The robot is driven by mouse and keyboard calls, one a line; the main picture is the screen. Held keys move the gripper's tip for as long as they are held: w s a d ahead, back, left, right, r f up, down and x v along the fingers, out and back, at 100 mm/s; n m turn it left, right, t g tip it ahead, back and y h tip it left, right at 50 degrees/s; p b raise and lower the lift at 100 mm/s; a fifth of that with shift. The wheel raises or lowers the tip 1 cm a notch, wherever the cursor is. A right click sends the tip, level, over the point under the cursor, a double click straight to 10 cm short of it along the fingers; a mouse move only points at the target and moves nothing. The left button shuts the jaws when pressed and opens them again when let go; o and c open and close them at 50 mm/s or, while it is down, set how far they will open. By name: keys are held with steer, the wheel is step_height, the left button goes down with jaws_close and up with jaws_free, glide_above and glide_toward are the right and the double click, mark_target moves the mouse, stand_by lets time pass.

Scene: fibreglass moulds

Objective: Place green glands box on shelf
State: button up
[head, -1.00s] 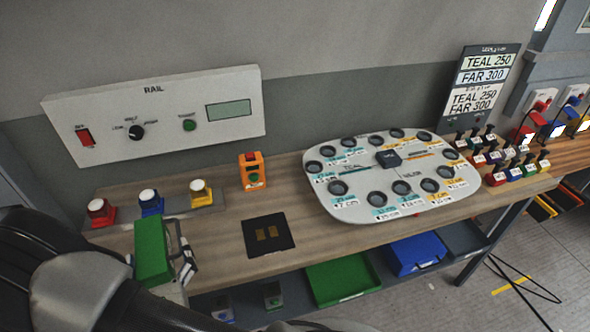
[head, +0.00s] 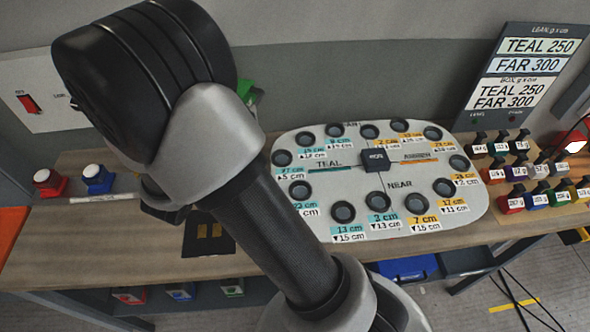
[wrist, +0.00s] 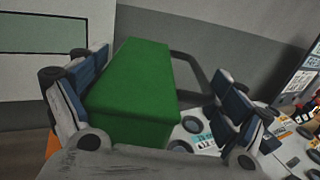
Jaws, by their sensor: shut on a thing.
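A green box (wrist: 130,90) sits between the blue-padded fingers of my gripper (wrist: 155,105) in the wrist view. My gripper is shut on it and holds it up off the table, with the grey wall behind. In the head view only a small part of the green box (head: 246,88) shows past my arm, above the back of the table; my gripper is mostly hidden there. A lower shelf runs under the tabletop, holding a blue bin (head: 405,268) and a grey bin (head: 464,262); my arm hides part of it.
A white oval board (head: 330,160) with round holes and a dark centre block (head: 377,160) fills the table's middle. A black square plate (head: 209,232) lies left of it. Red (head: 48,181) and blue (head: 97,178) buttons stand at left. Several small labelled weights (head: 517,173) stand at right.

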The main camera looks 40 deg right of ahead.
step_height(320, 180, down, 20)
steer(key=b, duration=0.7)
steer(key=shift+s+a+r, duration=0.1)
steer(key=shift+f, duration=0.2)
steer(key=o, duration=0.9)
steer(key=shift+o, duration=0.7)
steer(key=shift+r, duration=0.1)
